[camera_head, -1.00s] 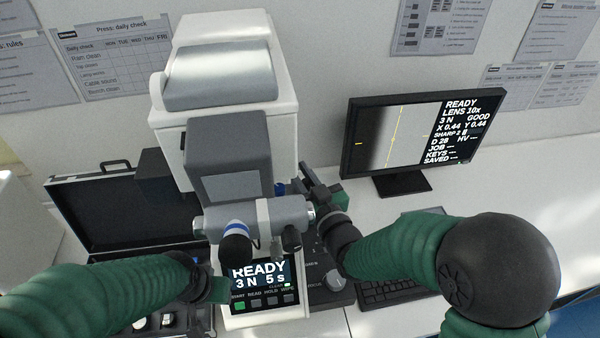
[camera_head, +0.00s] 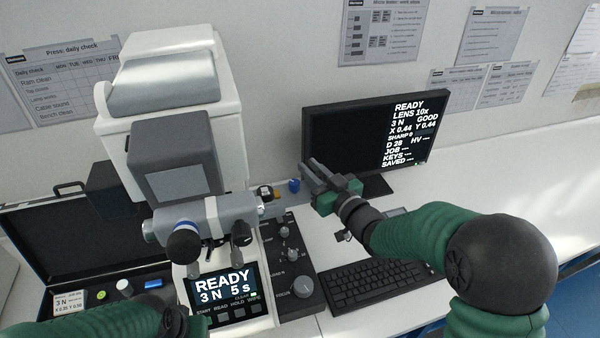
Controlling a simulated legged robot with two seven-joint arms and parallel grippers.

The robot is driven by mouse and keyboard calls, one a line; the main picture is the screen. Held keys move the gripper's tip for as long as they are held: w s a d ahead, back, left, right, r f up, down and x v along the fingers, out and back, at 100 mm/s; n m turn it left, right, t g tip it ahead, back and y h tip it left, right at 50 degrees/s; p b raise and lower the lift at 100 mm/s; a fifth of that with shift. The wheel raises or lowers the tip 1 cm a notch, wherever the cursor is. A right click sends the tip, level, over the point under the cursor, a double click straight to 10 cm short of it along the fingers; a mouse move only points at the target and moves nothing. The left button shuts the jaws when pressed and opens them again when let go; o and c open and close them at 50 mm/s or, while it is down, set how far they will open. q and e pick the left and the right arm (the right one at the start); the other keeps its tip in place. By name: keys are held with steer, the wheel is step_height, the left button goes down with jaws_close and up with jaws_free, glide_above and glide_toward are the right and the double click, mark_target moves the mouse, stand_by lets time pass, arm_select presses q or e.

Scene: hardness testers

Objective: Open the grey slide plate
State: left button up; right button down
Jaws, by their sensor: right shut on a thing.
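The white and grey hardness tester (camera_head: 165,150) stands at the left with its lit front panel (camera_head: 222,285). My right gripper (camera_head: 314,172) is to the right of the tester, in front of the monitor. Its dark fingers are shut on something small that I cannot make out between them. A small blue part (camera_head: 294,185) shows just left of these fingers. I cannot clearly make out the grey slide plate. My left gripper (camera_head: 195,325) is low, by the tester's front panel. Its fingertips are too hidden to tell whether it is open.
The monitor (camera_head: 375,130) stands behind my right gripper. A keyboard (camera_head: 375,283) and a dark knob console (camera_head: 292,265) lie on the bench. An open black case (camera_head: 60,225) is at the left. The bench at the right is clear.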

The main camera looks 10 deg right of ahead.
steer(key=shift+w+d, duration=0.1)
steer(key=shift+d, duration=0.55)
steer(key=shift+w+d, duration=0.15)
steer(key=shift+d, duration=0.6)
steer(key=c, duration=1.7)
jaws_free()
steer(key=o, duration=0.4)
steer(key=shift+a, duration=0.55)
arm_select(q)
steer(key=shift+w+d, duration=0.15)
steer(key=shift+d, duration=0.15)
steer(key=shift+d, duration=0.15)
arm_select(e)
steer(key=shift+d, duration=0.2)
